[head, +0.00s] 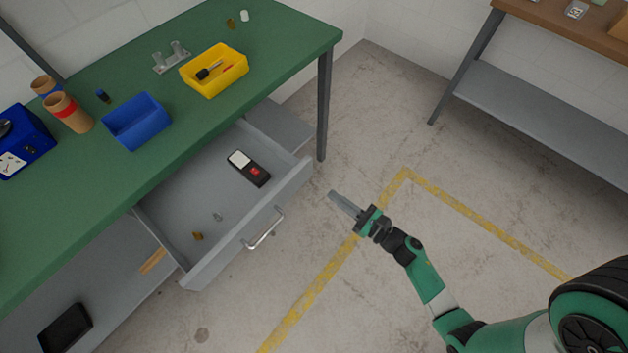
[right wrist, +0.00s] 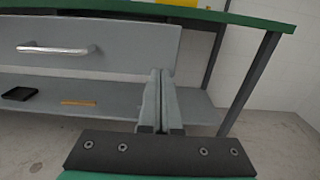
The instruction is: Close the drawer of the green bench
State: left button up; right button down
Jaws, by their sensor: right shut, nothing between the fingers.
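The green bench (head: 225,112) runs along the left of the head view. Its grey drawer (head: 180,205) is pulled out and open toward the floor area. A silver bar handle (head: 264,230) is on the drawer front, and it also shows in the right wrist view (right wrist: 56,50). Inside the drawer lie a black and white device with a red button (head: 249,168) and two small parts. My right gripper (head: 334,196) is shut and empty, to the right of the drawer front in the head view and apart from the handle. My left gripper is in neither view.
On the bench top are a yellow bin (head: 214,84), a blue bin (head: 137,135) and brown cups (head: 68,112). A lower shelf holds a black tray (head: 65,328). A brown-topped table (head: 560,22) stands at the upper right. The floor between is clear, with yellow lines.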

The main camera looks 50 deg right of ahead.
aim_at(305, 175)
jog(key=w+b, duration=0.1)
jog(key=w, duration=0.7)
jog(key=shift+w+d, duration=0.2)
